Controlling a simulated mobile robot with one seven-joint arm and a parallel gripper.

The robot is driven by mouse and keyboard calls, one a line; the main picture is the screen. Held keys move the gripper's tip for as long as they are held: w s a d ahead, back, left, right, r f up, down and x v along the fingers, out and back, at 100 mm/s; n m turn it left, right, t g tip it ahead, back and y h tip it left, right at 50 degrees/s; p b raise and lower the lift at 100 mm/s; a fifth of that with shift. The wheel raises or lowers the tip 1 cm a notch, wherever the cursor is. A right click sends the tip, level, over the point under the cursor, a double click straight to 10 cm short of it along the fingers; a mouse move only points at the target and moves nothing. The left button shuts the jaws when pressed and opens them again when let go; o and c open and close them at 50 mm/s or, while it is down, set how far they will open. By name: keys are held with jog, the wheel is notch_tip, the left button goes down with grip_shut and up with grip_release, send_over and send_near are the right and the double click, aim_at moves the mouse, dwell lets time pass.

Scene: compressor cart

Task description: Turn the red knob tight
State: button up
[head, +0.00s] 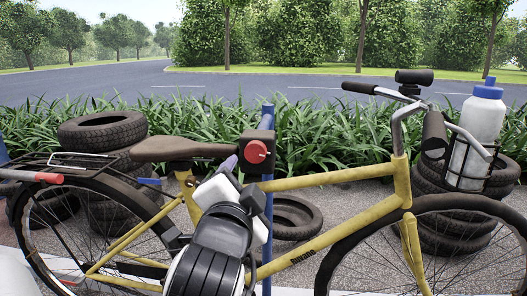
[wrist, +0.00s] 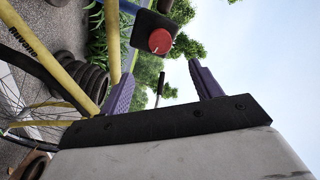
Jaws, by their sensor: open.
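The red knob (head: 256,151) is round and faces me on a dark box fixed to a blue post (head: 267,215). It also shows in the wrist view (wrist: 159,41), with a pale mark on its face. My gripper (wrist: 162,72) is open and empty, its two purple fingers spread apart. In the wrist view the knob lies beyond the fingertips, roughly between them across the picture, and neither finger touches it. In the head view my gripper (head: 242,174) is just below and left of the knob, and its body hides part of the post.
A yellow bicycle (head: 335,178) stands close around the post, its brown saddle (head: 185,149) just left of the box. Stacked tyres (head: 103,130) stand at left and right. A white bottle (head: 480,118) sits at the right. Grass and a road lie behind.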

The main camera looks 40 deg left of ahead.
aim_at(256, 154)
jog(key=p+x, duration=0.8)
jog(key=x, duration=0.4)
jog(key=shift+w+a, duration=0.2)
jog(key=shift+w, duration=0.1)
jog(key=c, duration=1)
